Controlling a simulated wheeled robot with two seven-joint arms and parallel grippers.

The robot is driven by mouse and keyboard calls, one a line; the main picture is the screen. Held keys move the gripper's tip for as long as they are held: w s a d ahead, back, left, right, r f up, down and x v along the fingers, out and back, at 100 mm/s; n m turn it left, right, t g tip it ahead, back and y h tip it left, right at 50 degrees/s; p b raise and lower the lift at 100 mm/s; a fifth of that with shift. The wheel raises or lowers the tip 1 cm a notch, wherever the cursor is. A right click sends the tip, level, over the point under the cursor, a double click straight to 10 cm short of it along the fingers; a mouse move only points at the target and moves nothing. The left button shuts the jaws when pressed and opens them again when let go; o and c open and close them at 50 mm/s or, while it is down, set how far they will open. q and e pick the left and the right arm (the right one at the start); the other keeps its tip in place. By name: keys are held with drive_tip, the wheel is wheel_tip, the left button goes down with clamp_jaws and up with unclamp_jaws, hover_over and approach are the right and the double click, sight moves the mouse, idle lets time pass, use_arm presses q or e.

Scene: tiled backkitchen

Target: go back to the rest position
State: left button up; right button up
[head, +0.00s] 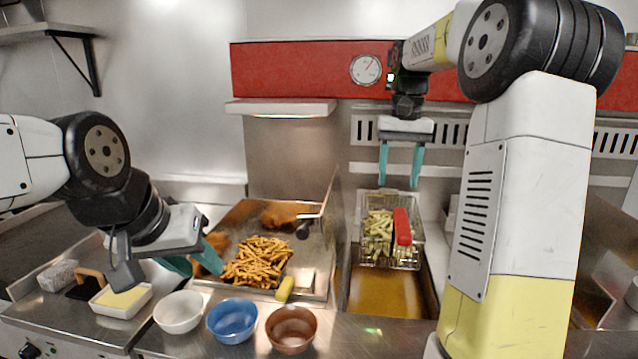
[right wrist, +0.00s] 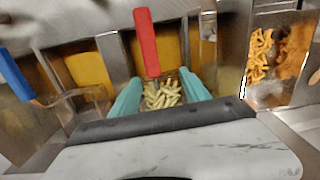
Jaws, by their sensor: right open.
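My right gripper (head: 399,184) is open and empty, pointing down above the fryer basket (head: 418,262). The basket holds pale fries (head: 378,228) and has a red handle (head: 402,227). In the right wrist view, the gripper's teal fingers (right wrist: 162,98) are apart, with the pale fries (right wrist: 162,94) and the red handle (right wrist: 146,42) seen between and beyond them. My left gripper (head: 202,268) is low at the left edge of the metal tray (head: 318,262), beside golden fries (head: 258,262). Its teal fingers are apart, with nothing visible between them.
A white bowl (head: 179,312), a blue bowl (head: 232,320) and a brown bowl (head: 290,329) line the front counter. A white container (head: 122,300) stands left of them. The oil vat (head: 385,295) lies under the basket. A shelf (head: 280,107) juts from the back wall.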

drive_tip(key=s+a+f+n+t, duration=0.1)
drive_tip(key=s+a+t, duration=0.1)
drive_tip(key=s, duration=0.5)
drive_tip(key=s+a+f+n+t+y, duration=0.1)
drive_tip(key=s+a+f+t, duration=0.1)
drive_tip(key=s+a, duration=0.3)
drive_tip(key=s+a+f+t, duration=0.2)
drive_tip(key=s+a, duration=0.1)
drive_tip(key=s, duration=0.7)
drive_tip(key=shift+a+f+n+y, duration=0.15)
drive_tip(key=shift+f+n+y, duration=0.1)
drive_tip(key=shift+n+y, duration=0.15)
drive_tip(key=shift+s, duration=0.1)
